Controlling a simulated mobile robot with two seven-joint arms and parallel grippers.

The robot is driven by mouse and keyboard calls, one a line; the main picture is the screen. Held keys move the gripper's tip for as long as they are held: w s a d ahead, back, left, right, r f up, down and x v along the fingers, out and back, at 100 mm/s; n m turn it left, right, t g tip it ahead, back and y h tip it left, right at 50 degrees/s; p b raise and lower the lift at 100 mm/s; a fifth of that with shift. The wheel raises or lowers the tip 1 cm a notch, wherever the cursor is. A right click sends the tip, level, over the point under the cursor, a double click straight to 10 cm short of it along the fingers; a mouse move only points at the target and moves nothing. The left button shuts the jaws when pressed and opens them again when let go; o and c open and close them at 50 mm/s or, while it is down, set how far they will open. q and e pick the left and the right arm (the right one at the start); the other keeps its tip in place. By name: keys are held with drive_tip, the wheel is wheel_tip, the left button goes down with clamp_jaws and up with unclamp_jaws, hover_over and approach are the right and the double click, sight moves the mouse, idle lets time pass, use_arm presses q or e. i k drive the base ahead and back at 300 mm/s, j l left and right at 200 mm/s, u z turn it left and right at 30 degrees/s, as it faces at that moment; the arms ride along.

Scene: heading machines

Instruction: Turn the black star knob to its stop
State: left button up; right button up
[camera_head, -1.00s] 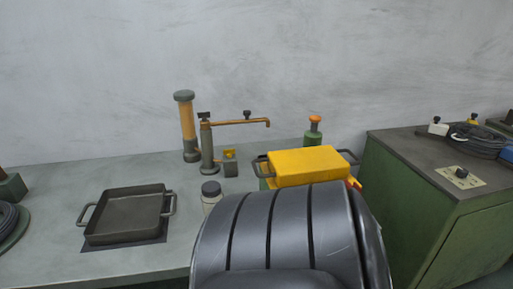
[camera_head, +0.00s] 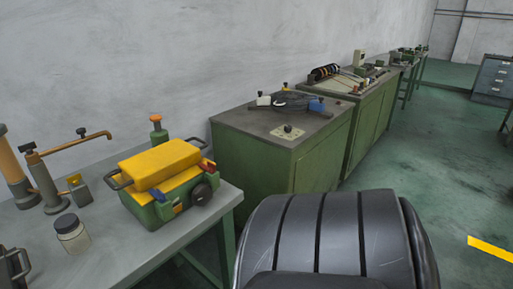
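A round black knob (camera_head: 201,194) is on the front right of a green box (camera_head: 152,212) with a yellow lid (camera_head: 160,164), on the bench at left. A second small black knob (camera_head: 288,128) stands on a pale plate (camera_head: 288,133) on the green cabinet top. Both are too small to tell if either is star-shaped or how far it is turned. Neither of my grippers is in view.
The grey bench (camera_head: 120,245) also carries a lidded jar (camera_head: 72,236) and a tap-like stand (camera_head: 45,182). The green cabinet (camera_head: 270,165) stands right of the bench, with more machines behind. Open green floor (camera_head: 430,150) lies at right, with a yellow stripe (camera_head: 491,248).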

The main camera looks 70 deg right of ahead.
sight(202, 194)
drive_tip(key=z, duration=1.75)
